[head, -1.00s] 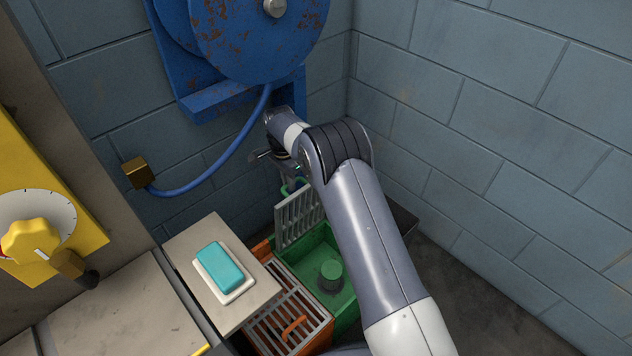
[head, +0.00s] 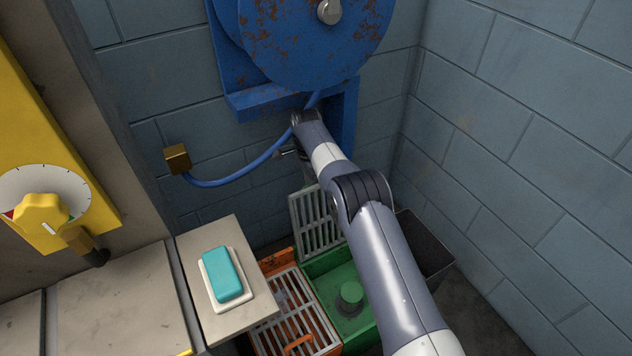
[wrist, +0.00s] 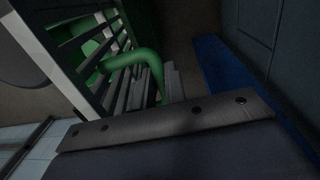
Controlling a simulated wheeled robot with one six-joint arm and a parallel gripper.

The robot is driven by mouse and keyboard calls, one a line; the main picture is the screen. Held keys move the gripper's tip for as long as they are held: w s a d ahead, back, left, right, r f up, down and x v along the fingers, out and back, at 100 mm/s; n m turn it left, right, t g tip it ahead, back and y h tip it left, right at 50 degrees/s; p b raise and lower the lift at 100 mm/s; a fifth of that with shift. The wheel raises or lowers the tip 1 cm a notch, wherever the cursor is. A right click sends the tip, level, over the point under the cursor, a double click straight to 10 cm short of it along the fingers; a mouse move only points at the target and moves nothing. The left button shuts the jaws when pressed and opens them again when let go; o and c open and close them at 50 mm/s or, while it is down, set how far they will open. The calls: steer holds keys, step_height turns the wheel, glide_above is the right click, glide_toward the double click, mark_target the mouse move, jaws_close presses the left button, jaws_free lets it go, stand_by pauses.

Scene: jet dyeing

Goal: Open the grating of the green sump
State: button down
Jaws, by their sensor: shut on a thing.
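My gripper (head: 306,170) is at the top of the grating, shut on the handle. The exact contact is hidden by my arm and the dark gripper body.
An orange sump (head: 296,325) with a flat grating lies left of the green one. A teal soap bar (head: 222,274) rests on a white dish on a ledge. A blue reel (head: 310,40) with a hose (head: 235,178) hangs above. A dark bin (head: 425,245) stands right.

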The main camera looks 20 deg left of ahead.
steer(key=shift+a+f, duration=0.15)
steer(key=shift+f, duration=0.2)
steer(key=c, duration=1.9)
jaws_free()
steer(key=shift+w, duration=0.1)
steer(key=shift+o, duration=0.8)
steer(key=shift+w+a+f, duration=0.1)
steer(key=shift+a+f, duration=0.05)
steer(key=shift+o, duration=1.4)
steer(key=shift+r, duration=0.25)
step_height(320, 180, up, 7)
steer(key=p, duration=0.4)
steer(key=shift+w+a+r, duration=0.15)
steer(key=shift+w+a, duration=0.05)
steer(key=shift+w, duration=0.05)
